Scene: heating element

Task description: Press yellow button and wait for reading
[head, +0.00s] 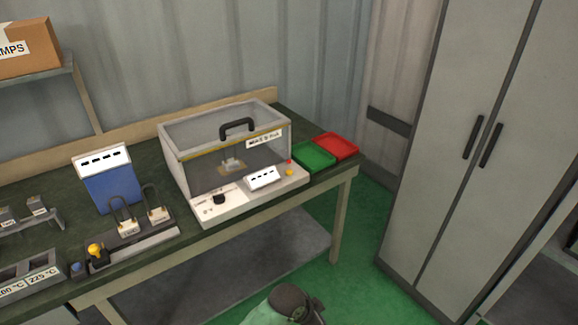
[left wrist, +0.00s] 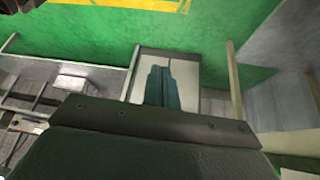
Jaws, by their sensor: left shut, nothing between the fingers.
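A grey box with a clear lid and black handle (head: 237,127) stands on the bench. Its white front base carries a small yellow button (head: 290,172) at the right end, with a red lamp (head: 289,161) just behind it. A white display (head: 262,179) left of the button shows dashes. A small piece (head: 232,164) sits inside the box. My left gripper (left wrist: 163,85) shows in the left wrist view, fingers together and empty, with green floor beyond; it is not near the button. My right gripper is in neither view.
A green tray (head: 314,156) and a red tray (head: 337,146) lie right of the box. A tall grey cabinet (head: 455,140) stands at right, with green floor between.

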